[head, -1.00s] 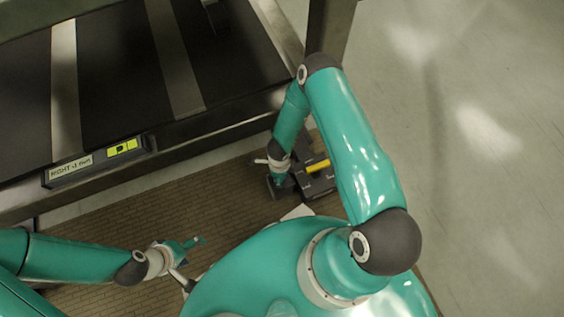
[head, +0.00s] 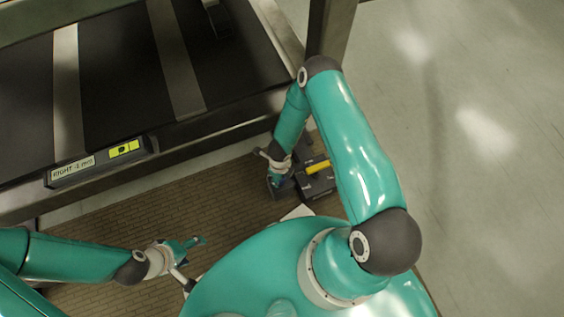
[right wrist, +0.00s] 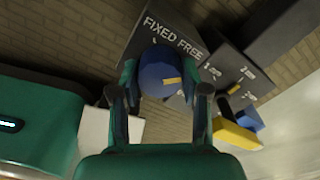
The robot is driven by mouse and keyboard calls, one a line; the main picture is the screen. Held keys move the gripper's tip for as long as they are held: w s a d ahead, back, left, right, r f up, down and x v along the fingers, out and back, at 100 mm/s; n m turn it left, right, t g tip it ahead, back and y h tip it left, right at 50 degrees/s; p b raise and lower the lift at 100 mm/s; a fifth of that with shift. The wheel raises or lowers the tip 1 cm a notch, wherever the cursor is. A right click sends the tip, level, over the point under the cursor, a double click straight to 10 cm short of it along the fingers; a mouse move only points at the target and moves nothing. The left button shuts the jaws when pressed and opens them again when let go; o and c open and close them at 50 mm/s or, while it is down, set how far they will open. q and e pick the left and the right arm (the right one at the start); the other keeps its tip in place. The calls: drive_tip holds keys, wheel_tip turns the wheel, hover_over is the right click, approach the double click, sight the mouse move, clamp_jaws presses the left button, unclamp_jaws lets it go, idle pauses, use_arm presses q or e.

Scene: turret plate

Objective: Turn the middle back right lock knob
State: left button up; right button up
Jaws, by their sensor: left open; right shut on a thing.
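A blue knob (right wrist: 160,72) with a yellow mark sits on a dark plate (right wrist: 176,22) lettered "FIXED FREE" in the right wrist view. The yellow mark lies nearly level across the knob, right of its middle. My right gripper (right wrist: 161,82) is shut on the knob, one finger on each side. In the head view my right gripper (head: 276,183) is low beside a dark block (head: 318,185), and the knob is hidden there. My left gripper (head: 194,243) is open and empty above the brown mat, well to the left of the block.
A yellow bar (head: 318,166) lies on the block close to my right gripper. A dark rack (head: 180,130) with a label "RIGHT" and a yellow-green display (head: 124,149) fills the upper left. Brown mat (head: 110,215) lies below it. Pale floor at the right is clear.

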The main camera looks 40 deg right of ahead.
drive_tip(key=shift+s+a, duration=0.2)
drive_tip(key=shift+s, duration=0.05)
drive_tip(key=o, duration=1.1)
drive_tip(key=shift+o, duration=0.2)
drive_tip(key=shift+w+d, duration=0.1)
drive_tip(key=shift+w, duration=0.1)
